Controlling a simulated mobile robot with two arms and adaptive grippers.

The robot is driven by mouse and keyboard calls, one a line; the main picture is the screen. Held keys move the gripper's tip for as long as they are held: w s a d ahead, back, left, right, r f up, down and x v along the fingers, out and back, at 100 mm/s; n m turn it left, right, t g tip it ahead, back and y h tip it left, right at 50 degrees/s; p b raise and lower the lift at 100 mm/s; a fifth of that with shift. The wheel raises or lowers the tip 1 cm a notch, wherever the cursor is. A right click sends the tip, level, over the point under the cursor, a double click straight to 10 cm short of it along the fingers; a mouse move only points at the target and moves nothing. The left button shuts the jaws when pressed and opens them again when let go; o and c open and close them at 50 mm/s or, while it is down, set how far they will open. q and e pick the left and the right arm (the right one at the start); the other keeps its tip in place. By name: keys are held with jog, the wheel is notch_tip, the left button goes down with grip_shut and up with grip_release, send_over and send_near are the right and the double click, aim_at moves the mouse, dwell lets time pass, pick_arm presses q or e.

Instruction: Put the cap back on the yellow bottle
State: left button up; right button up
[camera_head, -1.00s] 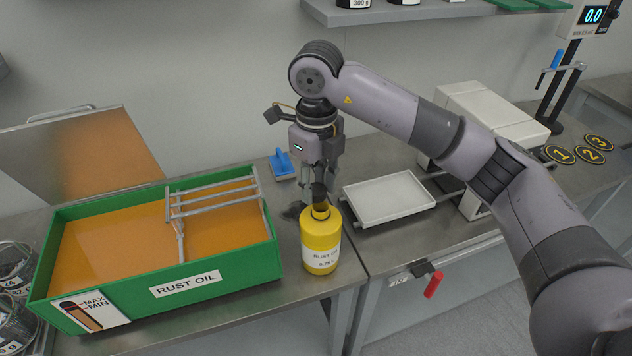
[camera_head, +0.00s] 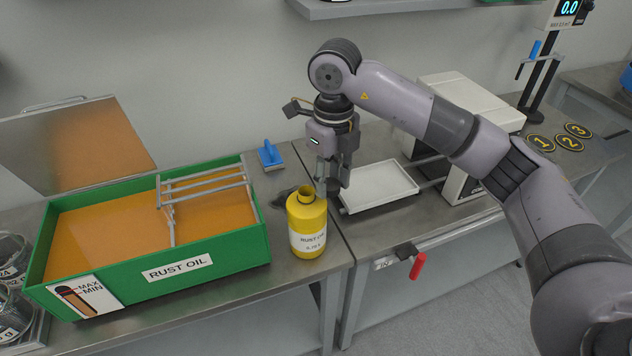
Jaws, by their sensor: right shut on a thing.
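The yellow bottle (camera_head: 307,225), labelled rust oil, stands upright on the metal table to the right of the green tub. Its neck is open, with no cap on it. My right gripper (camera_head: 331,184) is just right of the bottle's neck, pointing down. It is shut on a small dark thing, which looks like the cap (camera_head: 334,187). The cap is partly hidden by the fingers and is beside the neck, not over it. My left gripper is not in view.
The green rust oil tub (camera_head: 215,262) with a metal rack (camera_head: 203,181) stands at left. A white tray (camera_head: 380,187) lies right of the gripper, and a blue-handled tool (camera_head: 270,155) lies behind the bottle. A red handle (camera_head: 418,266) sticks out at the table front.

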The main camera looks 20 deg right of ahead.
jog(key=d+m, duration=0.1)
jog(key=d, duration=0.4)
jog(key=s+d+m, duration=0.1)
jog(key=d, duration=0.4)
jog(key=d+m, duration=0.1)
jog(key=d, duration=0.4)
jog(key=shift+s+r, duration=0.25)
jog(key=shift+s, duration=0.05)
jog(key=s+a+f+n, duration=0.2)
jog(key=s+a+n, duration=0.2)
jog(key=n, duration=0.7)
jog(key=s+a+f+n, duration=0.2)
jog(key=s+a+n, duration=0.2)
jog(key=n, duration=0.7)
jog(key=s+a+f+n, duration=0.2)
jog(key=s+a+n, duration=0.3)
jog(key=n, duration=0.7)
jog(key=shift+a+f, duration=0.2)
jog(key=shift+a, duration=1.1)
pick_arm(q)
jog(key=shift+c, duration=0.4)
